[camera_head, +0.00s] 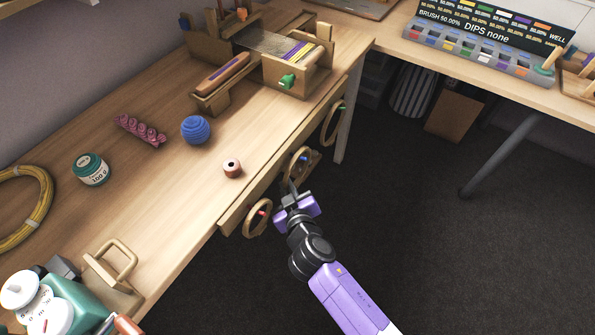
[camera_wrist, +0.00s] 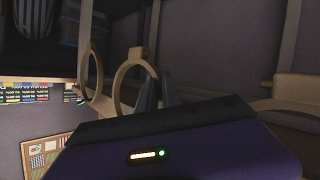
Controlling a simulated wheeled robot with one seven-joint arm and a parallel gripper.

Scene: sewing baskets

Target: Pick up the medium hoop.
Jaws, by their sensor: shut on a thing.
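Several round wooden hoops hang along the front edge of the wooden table. The middle one, which I take as the medium hoop (camera_head: 293,163), hangs between a hoop at the near left (camera_head: 247,226) and one farther right (camera_head: 326,135). My gripper (camera_head: 292,187) is at the lower rim of the middle hoop. In the wrist view, the dark fingers (camera_wrist: 156,92) are closed at the right side of this hoop (camera_wrist: 117,88); the exact contact is dim. The hoop still appears at its hanging place, upright. The other two hoops are apart from my fingers.
The table (camera_head: 160,195) holds a small loom (camera_head: 295,75), a blue yarn ball (camera_head: 195,130), a thread spool (camera_head: 232,168), a green jar (camera_head: 90,169) and a yellow coil (camera_head: 45,190). Open floor (camera_head: 420,240) lies right of the table edge.

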